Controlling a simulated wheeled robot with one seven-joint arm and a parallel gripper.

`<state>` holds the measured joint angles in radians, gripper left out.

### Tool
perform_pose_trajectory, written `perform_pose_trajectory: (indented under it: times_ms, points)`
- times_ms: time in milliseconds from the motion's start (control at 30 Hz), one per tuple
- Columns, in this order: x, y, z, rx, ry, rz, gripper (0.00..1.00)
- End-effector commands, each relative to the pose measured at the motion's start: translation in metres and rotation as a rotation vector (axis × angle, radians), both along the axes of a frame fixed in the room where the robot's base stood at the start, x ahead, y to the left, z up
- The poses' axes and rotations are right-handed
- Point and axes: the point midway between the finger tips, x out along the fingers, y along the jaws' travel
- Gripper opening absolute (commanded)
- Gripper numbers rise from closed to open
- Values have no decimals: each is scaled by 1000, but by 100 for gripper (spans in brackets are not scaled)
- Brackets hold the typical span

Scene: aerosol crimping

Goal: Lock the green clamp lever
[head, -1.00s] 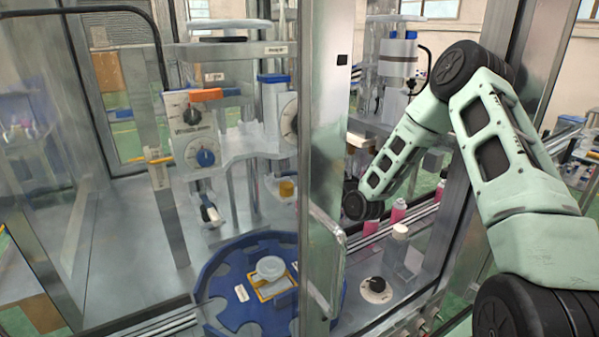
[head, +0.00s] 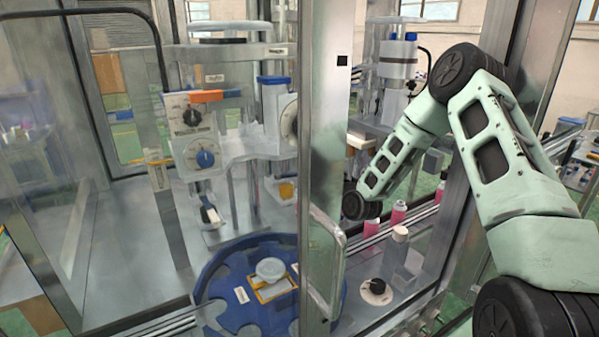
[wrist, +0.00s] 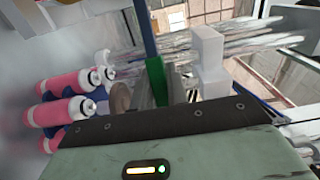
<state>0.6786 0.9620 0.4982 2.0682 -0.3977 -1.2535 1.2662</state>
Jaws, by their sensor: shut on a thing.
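The green clamp lever (wrist: 155,74) shows in the middle of the wrist view, just beyond the dark edge of my gripper's body. My gripper (wrist: 161,92) is shut on it, with grey finger parts close to both sides of the green piece. The fingertips are partly hidden. A blue upright bar (wrist: 144,30) rises behind the lever. In the head view the lever and my gripper are hidden behind the metal door post; only my arm shows, reaching in on the right.
Several pink cans (wrist: 70,87) stand close to the left of my gripper in the wrist view. A white block (wrist: 207,62) is close to the right. In the head view, a metal door post (head: 325,150) and a blue star-wheel table (head: 225,300) stand nearby.

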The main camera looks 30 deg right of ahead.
Motion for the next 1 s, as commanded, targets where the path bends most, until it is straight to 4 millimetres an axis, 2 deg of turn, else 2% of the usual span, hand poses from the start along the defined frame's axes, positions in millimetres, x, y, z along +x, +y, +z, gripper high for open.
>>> perform_pose_trajectory:
  times_ms: [167,567,1000]
  points:
    - [-3,1,-1,0,1,0,3]
    - [-25,9,-2,1,5,1,3]
    - [-29,12,-2,1,4,2,3]
